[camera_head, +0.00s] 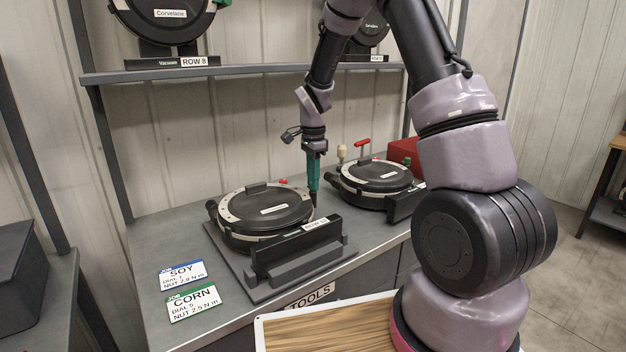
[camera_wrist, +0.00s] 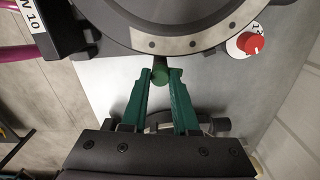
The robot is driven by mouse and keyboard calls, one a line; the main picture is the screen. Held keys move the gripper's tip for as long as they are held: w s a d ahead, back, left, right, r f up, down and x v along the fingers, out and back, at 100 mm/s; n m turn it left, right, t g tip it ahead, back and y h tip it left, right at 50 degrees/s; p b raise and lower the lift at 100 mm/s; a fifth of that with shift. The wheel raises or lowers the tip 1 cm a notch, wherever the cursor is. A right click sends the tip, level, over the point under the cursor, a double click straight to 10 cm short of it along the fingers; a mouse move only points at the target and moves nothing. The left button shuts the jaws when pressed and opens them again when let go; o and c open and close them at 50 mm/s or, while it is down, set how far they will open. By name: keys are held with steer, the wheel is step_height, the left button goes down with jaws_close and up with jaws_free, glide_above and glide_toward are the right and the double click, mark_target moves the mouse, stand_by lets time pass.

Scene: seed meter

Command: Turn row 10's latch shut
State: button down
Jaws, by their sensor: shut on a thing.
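The row 10 seed meter (camera_head: 265,212) is a round black unit with a silver ring, lying flat on a grey stand on the bench. Its sign (camera_wrist: 32,22) shows a partly cut-off "10" in the wrist view. My gripper (camera_head: 313,188) points down at the meter's right rim. In the wrist view its two green fingers (camera_wrist: 160,76) are closed on a green round-ended latch (camera_wrist: 160,65) at the edge of the ring. The latch is mostly hidden by the fingers in the head view.
A red-topped dial (camera_wrist: 252,42) sits close to the meter's rim. SOY (camera_head: 184,274) and CORN (camera_head: 193,302) cards lie front left. A shelf (camera_head: 250,70) crosses behind my arm.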

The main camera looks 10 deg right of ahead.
steer(key=shift+n, duration=0.3)
steer(key=n, duration=0.8)
steer(key=shift+n, duration=0.4)
steer(key=n, duration=0.4)
steer(key=shift+n, duration=2.2)
steer(key=c, duration=0.7)
jaws_free()
